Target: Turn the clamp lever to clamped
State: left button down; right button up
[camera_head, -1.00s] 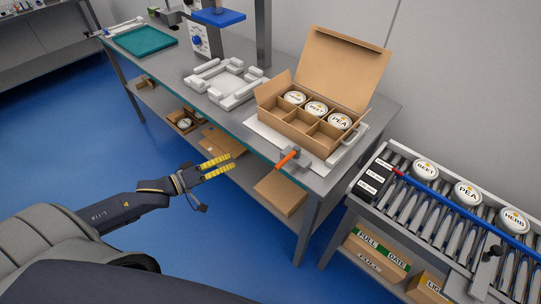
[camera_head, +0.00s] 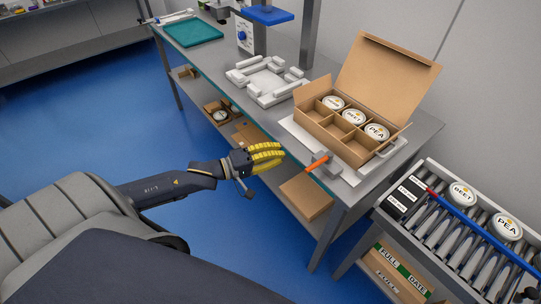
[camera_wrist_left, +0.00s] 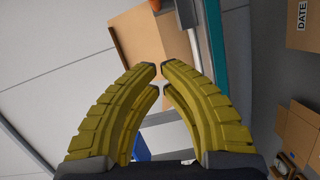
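The clamp lever (camera_head: 317,163) is an orange handle on a grey clamp (camera_head: 327,164) at the front edge of the bench, before the open carton. It points out over the edge, toward the lower left. My left gripper (camera_head: 283,151) has yellow ribbed fingers and is left of the lever, apart from it, beyond the bench edge. In the left wrist view its fingertips (camera_wrist_left: 160,70) nearly meet, with nothing held between them. A small orange patch shows at the top of that view; I cannot tell if it is the lever. My right gripper is not in view.
The carton (camera_head: 325,127) holds several labelled tubs on a white tray. A white fixture (camera_head: 268,79) stands further left on the bench (camera_head: 222,62). A roller conveyor (camera_head: 439,228) with tubs is at the right. Open floor lies left of the bench.

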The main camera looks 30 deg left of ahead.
aim_at(318, 165)
pick_arm(q)
jog(key=w+d+f, duration=0.1)
jog(key=w+d, duration=0.2)
jog(key=d, duration=0.3)
jog(key=shift+d, duration=0.35)
jog(key=shift+d, duration=0.2)
dwell(0.4)
